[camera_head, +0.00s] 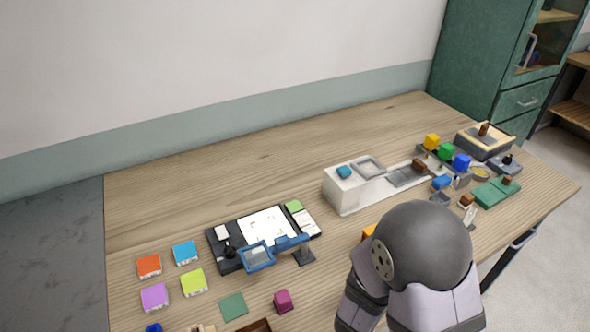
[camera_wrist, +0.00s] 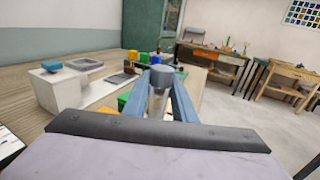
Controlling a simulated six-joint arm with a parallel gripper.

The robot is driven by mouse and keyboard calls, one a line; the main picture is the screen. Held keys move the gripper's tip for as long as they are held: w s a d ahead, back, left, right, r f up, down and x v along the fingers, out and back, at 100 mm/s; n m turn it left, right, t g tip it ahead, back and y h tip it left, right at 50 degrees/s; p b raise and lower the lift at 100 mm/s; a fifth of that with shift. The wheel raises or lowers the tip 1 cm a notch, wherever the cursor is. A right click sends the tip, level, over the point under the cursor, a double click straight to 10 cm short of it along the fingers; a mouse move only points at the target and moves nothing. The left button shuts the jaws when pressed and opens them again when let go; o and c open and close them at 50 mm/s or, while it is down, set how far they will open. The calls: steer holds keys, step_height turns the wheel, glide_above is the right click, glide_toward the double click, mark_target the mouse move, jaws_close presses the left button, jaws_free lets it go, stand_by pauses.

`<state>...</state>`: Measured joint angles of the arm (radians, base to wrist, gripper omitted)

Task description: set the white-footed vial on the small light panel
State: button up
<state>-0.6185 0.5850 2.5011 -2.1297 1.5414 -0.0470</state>
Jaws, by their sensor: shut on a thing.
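In the wrist view my gripper (camera_wrist: 161,80) is shut on a slim vial (camera_wrist: 157,104) with a grey top, held between the two blue-grey fingers. Its foot is hidden, so I cannot see whether it is white. In the head view my own arm hides the gripper and the vial. A dark board (camera_head: 227,263) lies on the table left of my arm. On it are a bright white panel (camera_head: 265,224) and a smaller white square (camera_head: 222,232); I cannot tell for sure which is the small light panel.
A blue-framed magnifier (camera_head: 257,257) stands over the dark board's front edge. A white block-like station (camera_head: 350,193) stands right of the board. Coloured blocks (camera_head: 447,151) and small trays crowd the right end. Colored tiles (camera_head: 194,282) lie at left. The table's back middle is clear.

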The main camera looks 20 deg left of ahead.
steer(key=shift+f, duration=3.15)
steer(key=shift+f, duration=0.1)
steer(key=shift+f, duration=1.75)
steer(key=shift+f, duration=0.2)
steer(key=o, duration=1)
steer(key=shift+o, duration=0.2)
steer(key=shift+r, duration=0.2)
